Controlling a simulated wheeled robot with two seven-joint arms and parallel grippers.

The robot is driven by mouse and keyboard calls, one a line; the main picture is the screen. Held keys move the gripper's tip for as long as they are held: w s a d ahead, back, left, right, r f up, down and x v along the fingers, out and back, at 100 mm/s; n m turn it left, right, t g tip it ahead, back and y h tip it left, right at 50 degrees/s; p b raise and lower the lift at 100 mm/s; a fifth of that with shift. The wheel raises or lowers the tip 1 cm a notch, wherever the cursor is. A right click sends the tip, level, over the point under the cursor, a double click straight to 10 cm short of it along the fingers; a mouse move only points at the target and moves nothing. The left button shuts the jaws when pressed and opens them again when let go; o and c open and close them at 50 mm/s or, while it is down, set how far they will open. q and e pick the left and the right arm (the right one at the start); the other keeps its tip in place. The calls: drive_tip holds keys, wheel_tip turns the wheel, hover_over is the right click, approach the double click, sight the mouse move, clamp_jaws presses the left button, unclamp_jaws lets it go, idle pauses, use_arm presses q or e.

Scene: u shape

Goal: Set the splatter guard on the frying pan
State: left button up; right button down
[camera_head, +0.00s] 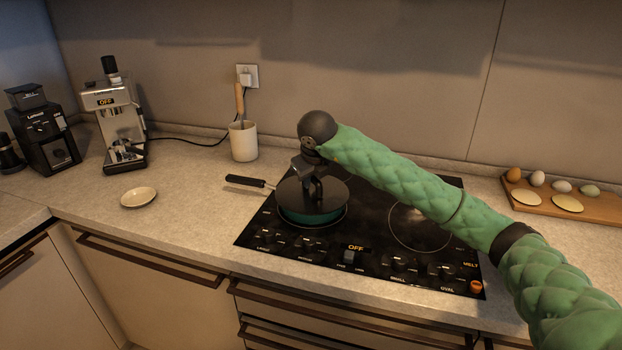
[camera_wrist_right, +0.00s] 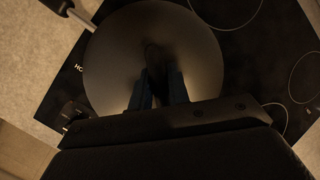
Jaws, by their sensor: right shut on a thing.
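The splatter guard (camera_head: 335,194) is a dark round disc over the frying pan (camera_head: 310,217), a teal-sided pan on the left part of the cooktop. The pan's black handle (camera_head: 246,182) points left. My right gripper (camera_head: 316,186) is above the middle of the disc, shut on its knob. In the right wrist view the guard (camera_wrist_right: 120,60) fills the middle, with the fingers (camera_wrist_right: 157,88) on its dark knob. The guard covers the pan's inside. I cannot tell whether it touches the rim. My left gripper is not in view.
The black cooktop (camera_head: 390,270) has knobs along its front and a free burner ring at right. A utensil crock (camera_head: 243,141) stands behind the pan handle. A small plate (camera_head: 138,197) and coffee machine (camera_head: 118,120) are at left. A wooden board with eggs (camera_head: 545,206) is at right.

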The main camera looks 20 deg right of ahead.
drive_tip(key=shift+s+a+f+b, duration=0.2)
drive_tip(key=shift+a+f+b, duration=0.2)
drive_tip(key=shift+f, duration=0.3)
idle(0.3)
drive_tip(key=c, duration=0.8)
unclamp_jaws()
drive_tip(key=shift+o, duration=0.2)
drive_tip(key=shift+d+r, duration=0.15)
drive_tip(key=shift+r, duration=0.65)
drive_tip(key=shift+w+d+r+p, duration=0.2)
drive_tip(key=shift+w+r+p, duration=0.2)
drive_tip(key=shift+r+p, duration=0.25)
drive_tip(key=shift+s+r, duration=0.2)
drive_tip(key=shift+r, duration=0.95)
drive_tip(key=shift+w+d+r+p, duration=0.15)
drive_tip(key=shift+r+p, duration=0.3)
drive_tip(key=shift+r, duration=1.15)
